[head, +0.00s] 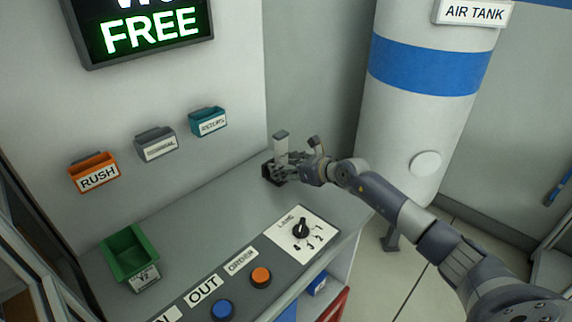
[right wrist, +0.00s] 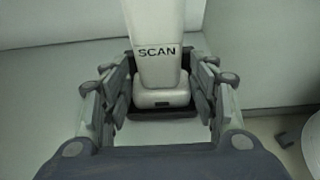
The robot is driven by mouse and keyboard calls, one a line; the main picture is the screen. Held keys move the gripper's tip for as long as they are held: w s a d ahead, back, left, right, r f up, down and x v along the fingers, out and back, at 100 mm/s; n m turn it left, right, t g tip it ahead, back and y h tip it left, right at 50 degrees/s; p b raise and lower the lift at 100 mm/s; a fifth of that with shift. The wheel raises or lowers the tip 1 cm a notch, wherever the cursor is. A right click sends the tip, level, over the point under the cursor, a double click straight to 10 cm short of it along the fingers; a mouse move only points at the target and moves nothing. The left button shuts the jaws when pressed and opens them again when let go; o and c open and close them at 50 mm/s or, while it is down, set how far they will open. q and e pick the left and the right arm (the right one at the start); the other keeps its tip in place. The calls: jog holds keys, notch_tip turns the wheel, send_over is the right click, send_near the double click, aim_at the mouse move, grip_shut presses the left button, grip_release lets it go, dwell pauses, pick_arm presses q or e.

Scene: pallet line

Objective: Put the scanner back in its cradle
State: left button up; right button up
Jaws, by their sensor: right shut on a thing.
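The pale grey scanner (head: 281,147) stands upright at the back right of the grey bench. In the right wrist view the scanner (right wrist: 158,70) is marked SCAN, and its wide foot is between my fingers. The dark cradle (head: 267,173) is right at the scanner's foot, and its black rim (right wrist: 130,106) shows around and behind that foot. I cannot tell whether the foot is fully seated in it. My right gripper (head: 284,171) is shut on the scanner low down, and its fingers partly hide the cradle. My left gripper is out of view.
A lane dial (head: 301,230) and blue (head: 223,309) and orange (head: 261,277) buttons are at the bench front. A green bin (head: 130,252) stands at left. Several small labelled bins hang on the wall. A tank (head: 413,110) stands behind my right arm. The bench middle is clear.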

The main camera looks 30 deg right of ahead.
jog(key=o, duration=1.2)
jog(key=shift+s+r, duration=0.1)
jog(key=b+v, duration=0.1)
jog(key=v, duration=1)
jog(key=shift+s+d+r, duration=0.15)
jog(key=shift+s+r, duration=0.05)
jog(key=shift+s, duration=0.2)
jog(key=shift+s, duration=0.1)
